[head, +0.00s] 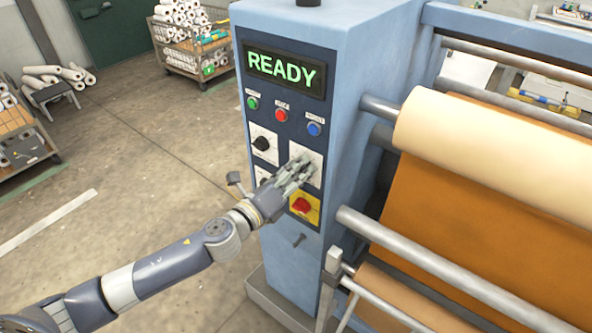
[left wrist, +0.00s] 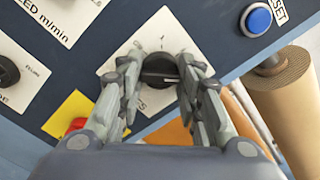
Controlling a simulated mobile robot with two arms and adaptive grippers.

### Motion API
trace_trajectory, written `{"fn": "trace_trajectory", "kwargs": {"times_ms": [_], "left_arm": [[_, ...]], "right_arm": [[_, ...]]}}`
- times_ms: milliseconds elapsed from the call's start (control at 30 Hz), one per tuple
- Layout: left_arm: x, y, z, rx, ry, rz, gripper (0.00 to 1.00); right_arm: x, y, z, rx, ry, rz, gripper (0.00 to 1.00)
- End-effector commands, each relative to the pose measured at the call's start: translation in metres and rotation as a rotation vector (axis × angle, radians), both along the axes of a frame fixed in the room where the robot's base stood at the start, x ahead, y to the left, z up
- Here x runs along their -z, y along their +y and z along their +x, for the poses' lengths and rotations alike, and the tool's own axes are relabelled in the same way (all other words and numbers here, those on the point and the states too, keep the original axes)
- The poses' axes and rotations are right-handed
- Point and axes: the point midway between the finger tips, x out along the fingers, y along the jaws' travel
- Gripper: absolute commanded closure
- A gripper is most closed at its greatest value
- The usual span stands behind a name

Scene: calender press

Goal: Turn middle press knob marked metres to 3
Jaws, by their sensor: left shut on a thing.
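The press knob is a round black knob (left wrist: 158,70) on a white dial plate (left wrist: 112,52) in the left wrist view. Its pointer line shows, but the plate's marks are mostly hidden by my fingers, so I cannot read its setting. My left gripper (left wrist: 160,82) has its two fingers on either side of the knob, shut on it. In the head view my left gripper (head: 299,168) covers the knob, and part of its white plate (head: 315,160) shows beside the fingers. My right gripper is in neither view.
The blue press cabinet (head: 350,60) carries a READY display (head: 284,69), green (head: 252,103), red (head: 281,115) and blue (head: 314,129) buttons, and another black knob (head: 262,143). A red knob on a yellow plate (head: 313,213) sits just below my gripper. Rollers stand to the right.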

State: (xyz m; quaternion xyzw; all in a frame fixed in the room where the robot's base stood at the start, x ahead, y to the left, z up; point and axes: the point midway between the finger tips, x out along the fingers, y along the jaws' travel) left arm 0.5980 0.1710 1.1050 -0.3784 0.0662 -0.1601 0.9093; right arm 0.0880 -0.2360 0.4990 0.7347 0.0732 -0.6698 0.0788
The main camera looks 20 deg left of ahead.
Motion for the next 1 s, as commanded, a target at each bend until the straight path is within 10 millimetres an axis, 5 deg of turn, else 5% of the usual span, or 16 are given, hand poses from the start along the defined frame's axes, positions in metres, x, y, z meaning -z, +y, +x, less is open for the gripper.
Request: {"fn": "trace_trajectory", "kwargs": {"times_ms": [367, 400, 500, 1000], "left_arm": [[0.001, 0.000, 0.000, 0.001, 0.001, 0.004, 0.91], [0.001, 0.000, 0.000, 0.001, 0.001, 0.004, 0.62], [0.001, 0.000, 0.000, 0.001, 0.001, 0.004, 0.46], [0.002, 0.005, -0.013, -0.001, 0.002, 0.005, 0.46]], "right_arm": [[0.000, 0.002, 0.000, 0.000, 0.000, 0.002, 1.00], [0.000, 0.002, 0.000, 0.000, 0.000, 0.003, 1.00], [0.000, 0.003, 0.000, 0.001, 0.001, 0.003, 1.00], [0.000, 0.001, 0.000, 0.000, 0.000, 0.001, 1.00]]}}
